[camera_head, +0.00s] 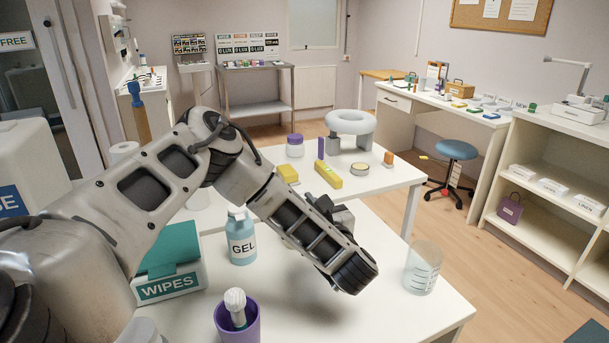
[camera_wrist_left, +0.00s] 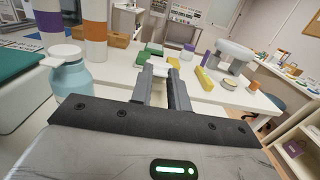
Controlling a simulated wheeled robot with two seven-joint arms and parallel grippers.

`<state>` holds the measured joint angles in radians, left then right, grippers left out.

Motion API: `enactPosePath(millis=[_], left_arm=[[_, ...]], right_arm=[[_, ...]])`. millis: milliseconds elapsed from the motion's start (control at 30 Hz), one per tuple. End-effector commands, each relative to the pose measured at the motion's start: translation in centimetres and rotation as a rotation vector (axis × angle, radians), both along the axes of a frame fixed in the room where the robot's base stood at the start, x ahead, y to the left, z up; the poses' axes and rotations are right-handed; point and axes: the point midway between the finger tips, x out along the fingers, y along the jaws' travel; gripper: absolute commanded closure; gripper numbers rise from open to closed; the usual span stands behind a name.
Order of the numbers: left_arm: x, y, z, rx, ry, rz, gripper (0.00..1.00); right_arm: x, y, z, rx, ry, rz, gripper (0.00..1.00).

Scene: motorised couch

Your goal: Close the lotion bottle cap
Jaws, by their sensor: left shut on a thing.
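A teal bottle labelled GEL (camera_head: 241,238), the only lotion-like bottle I can make out, stands upright on the near white table. In the left wrist view the bottle (camera_wrist_left: 72,80) stands left of the gripper and apart from it, with a pale top (camera_wrist_left: 64,52). I cannot tell whether its cap is open. My left gripper (camera_wrist_left: 162,78) is shut on a small white object (camera_wrist_left: 158,66), possibly a cap, between its fingertips. In the head view my left arm crosses the table and mostly hides the gripper. My right gripper is not in view.
A WIPES box (camera_head: 168,287) is left of the bottle. A purple cup (camera_head: 238,322) with a white-topped item stands in front. A clear beaker (camera_head: 421,270) stands near the right edge. Yellow blocks (camera_head: 328,175) and a grey ring-shaped stand (camera_head: 350,123) are on the table behind.

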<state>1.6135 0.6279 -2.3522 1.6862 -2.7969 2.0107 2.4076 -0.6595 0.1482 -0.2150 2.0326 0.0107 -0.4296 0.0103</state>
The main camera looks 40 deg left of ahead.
Motion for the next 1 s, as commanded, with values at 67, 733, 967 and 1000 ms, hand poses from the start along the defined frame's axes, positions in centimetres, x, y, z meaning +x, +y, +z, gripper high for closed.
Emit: enactPosePath(millis=[67,733,967,1000], left_arm=[[0.0,-0.2,0.4,0.029,-0.007,-0.004,1.00],[-0.1,-0.1,-1.2,0.098,-0.046,0.000,1.00],[-0.2,-0.1,-1.2,0.097,-0.046,-0.001,0.60],[-0.1,-0.1,-1.2,0.097,-0.047,0.000,0.60]], right_arm=[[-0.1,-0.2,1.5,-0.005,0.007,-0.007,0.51],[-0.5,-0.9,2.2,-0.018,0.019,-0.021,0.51],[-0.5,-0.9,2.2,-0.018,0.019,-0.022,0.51],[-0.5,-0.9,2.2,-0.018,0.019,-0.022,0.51]])
